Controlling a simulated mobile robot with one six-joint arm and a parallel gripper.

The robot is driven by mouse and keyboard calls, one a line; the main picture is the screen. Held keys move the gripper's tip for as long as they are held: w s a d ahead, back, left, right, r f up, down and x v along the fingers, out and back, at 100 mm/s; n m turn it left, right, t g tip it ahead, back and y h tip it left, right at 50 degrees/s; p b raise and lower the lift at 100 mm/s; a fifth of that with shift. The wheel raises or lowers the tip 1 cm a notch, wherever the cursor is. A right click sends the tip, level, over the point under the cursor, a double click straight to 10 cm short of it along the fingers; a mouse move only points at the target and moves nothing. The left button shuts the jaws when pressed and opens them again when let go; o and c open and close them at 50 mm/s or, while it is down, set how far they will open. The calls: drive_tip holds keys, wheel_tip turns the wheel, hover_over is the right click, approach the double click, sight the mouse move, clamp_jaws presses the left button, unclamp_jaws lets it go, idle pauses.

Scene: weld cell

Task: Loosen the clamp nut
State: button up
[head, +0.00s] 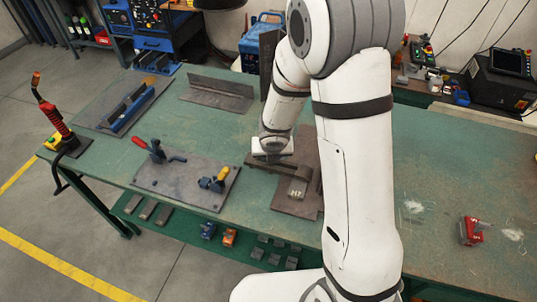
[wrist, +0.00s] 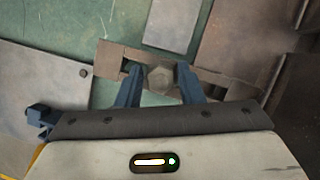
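The clamp nut (wrist: 160,79) is a grey hex nut on a brown, rusty clamp bar (wrist: 228,82) in the wrist view. My gripper (wrist: 159,70) is open, with one blue finger on each side of the nut. A narrow gap shows between each finger and the nut. The height of the fingertips relative to the nut is hard to judge. In the head view the clamp bar (head: 303,170) lies over a brown steel plate (head: 285,206) on the green table, and my arm hides the nut and fingers.
A fixture plate (head: 185,190) with toggle clamps lies left of my gripper. An angle piece (head: 219,92) stands behind. A red-and-black torch-like handle (head: 60,130) stands at the left edge.

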drive_tip(key=o, duration=0.3)
drive_tip(key=p+v, duration=0.5)
drive_tip(key=v, duration=0.2)
drive_tip(key=shift+s+r, duration=0.2)
drive_tip(key=shift+r, duration=0.2)
